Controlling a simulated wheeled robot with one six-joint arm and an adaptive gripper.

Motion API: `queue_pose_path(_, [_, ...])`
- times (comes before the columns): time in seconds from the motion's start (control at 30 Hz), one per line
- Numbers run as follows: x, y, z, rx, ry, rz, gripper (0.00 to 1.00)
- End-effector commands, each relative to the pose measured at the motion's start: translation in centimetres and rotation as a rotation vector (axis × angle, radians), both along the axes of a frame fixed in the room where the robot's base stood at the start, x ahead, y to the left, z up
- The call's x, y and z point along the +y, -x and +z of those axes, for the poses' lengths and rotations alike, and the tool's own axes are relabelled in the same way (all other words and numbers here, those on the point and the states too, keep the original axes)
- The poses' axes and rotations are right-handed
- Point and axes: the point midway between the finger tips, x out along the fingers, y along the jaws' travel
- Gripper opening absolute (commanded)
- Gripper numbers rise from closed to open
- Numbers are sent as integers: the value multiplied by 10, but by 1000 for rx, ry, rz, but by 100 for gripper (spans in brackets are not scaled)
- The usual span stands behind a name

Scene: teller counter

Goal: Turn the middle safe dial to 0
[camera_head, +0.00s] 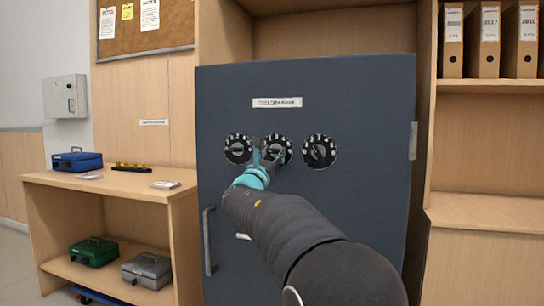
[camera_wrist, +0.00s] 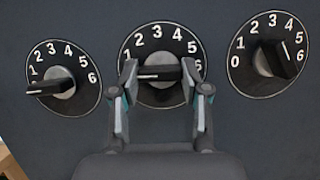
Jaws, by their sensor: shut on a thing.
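The middle safe dial (camera_head: 287,145) is a round black dial with white digits on the dark blue safe door. In the wrist view, the middle dial (camera_wrist: 160,48) shows 1 to 5 along its top. Its black bar knob (camera_wrist: 158,73) lies nearly level. My gripper (camera_wrist: 160,70) is shut on this knob, one finger at each end. The left finger covers the place left of the 1, so the digit there is hidden. The right finger partly hides the digits past 5. In the head view my gripper (camera_head: 268,155) reaches the dial from below and covers part of it.
The left dial (camera_head: 238,149) and right dial (camera_head: 319,152) sit close on either side. The safe door (camera_head: 350,100) has a vertical handle (camera_head: 208,240) at lower left. A wooden counter with cash boxes stands left; shelves with binders (camera_head: 490,40) stand right.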

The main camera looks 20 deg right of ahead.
Motion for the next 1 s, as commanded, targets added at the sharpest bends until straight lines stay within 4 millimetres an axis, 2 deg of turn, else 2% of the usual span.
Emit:
queue_pose_path(0.3, [0, 0, -1, 53, 71, 0, 11])
queue_pose_path(0.77, [-1, 0, -1, 60, 81, 0, 11])
queue_pose_path(0.8, [-1, 0, -1, 60, 81, 0, 53])
queue_pose_path(0.87, [-1, 0, -1, 60, 81, 0, 68])
queue_pose_path(0.9, [-1, 0, -1, 60, 81, 0, 71])
queue_pose_path(1.0, [-1, 0, -1, 59, 80, 0, 71])
